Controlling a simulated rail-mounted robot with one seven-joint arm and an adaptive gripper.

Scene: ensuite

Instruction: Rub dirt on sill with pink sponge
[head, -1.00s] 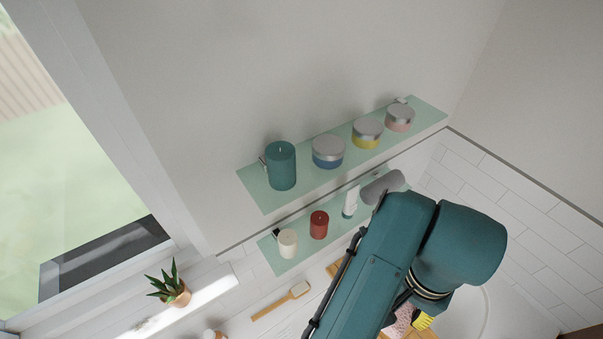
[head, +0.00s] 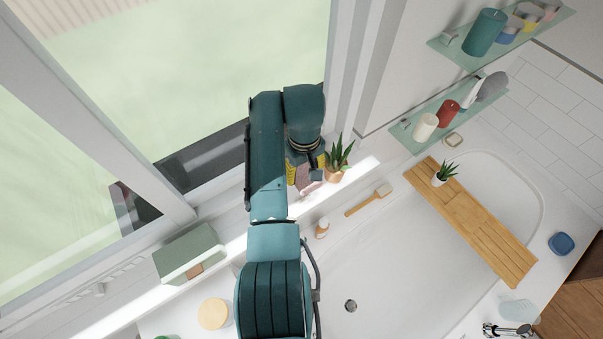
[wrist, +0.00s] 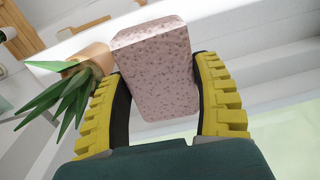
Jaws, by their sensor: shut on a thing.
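The pink speckled sponge (wrist: 155,75) is held between the yellow ridged fingers of my gripper (wrist: 160,85). In the head view the sponge (head: 309,180) shows just below my gripper (head: 305,170), over the window sill (head: 222,212). I cannot tell whether the sponge touches the sill. No dirt is visible now; my arm and the sponge cover part of the sill left of the potted plant.
A spiky potted plant (head: 338,165) stands close on the right of my gripper. A green box (head: 188,252) is on the left. A small bottle (head: 322,228) and wooden brush (head: 368,201) lie nearer the bath (head: 400,270). Glass shelves (head: 440,108) are at upper right.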

